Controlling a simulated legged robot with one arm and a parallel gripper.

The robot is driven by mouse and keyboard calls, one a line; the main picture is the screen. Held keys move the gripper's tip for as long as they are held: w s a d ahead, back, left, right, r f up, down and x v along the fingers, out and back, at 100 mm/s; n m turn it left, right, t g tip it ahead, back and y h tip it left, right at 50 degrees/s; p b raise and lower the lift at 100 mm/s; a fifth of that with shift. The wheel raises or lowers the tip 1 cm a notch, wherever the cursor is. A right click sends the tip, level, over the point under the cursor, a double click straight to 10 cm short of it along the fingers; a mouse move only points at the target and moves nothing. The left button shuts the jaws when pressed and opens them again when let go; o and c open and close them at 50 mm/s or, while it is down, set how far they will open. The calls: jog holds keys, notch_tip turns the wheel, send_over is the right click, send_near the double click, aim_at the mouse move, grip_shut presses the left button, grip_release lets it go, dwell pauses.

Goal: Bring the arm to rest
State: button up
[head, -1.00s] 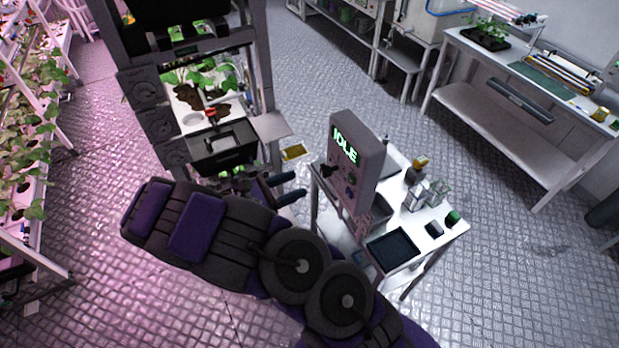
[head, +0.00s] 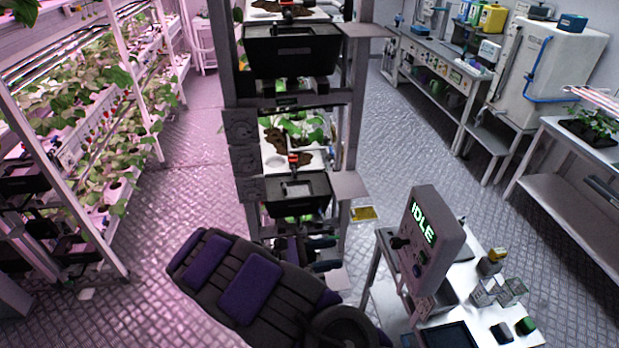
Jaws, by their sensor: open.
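My arm (head: 250,285), dark grey with purple pads, reaches from the bottom of the head view up to the left and is bent. My gripper (head: 328,254) shows partly behind the arm, at the foot of the rack. Its two dark fingers point right and stand apart, with nothing seen between them. Its wrist is mostly hidden by the arm.
A tall rack (head: 352,130) with black bins (head: 290,50) and plants stands just beyond the gripper. A console reading IDLE (head: 435,240) stands right, by a small white table (head: 470,318) with small items. Planted shelves line the left. Metal floor is open on both sides.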

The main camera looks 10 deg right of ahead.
jog(key=s+d+r+m+g+y+b, duration=0.4)
jog(key=s+d+m+g+y+b, duration=0.3)
jog(key=s+d+m, duration=0.6)
jog(key=s+a+f+m+t+y+b, duration=0.2)
jog(key=s+a+y, duration=0.3)
jog(key=s, duration=0.4)
jog(key=s+a+f+m+t+y+b, duration=0.2)
jog(key=s+a+f+m+y+b, duration=0.1)
jog(key=s, duration=0.6)
jog(key=a+f+y+b, duration=0.1)
jog(key=y+b, duration=0.1)
jog(key=y, duration=0.1)
jog(key=shift+s+a+t, duration=0.15)
jog(key=shift+a+t, duration=0.15)
jog(key=shift+a, duration=0.1)
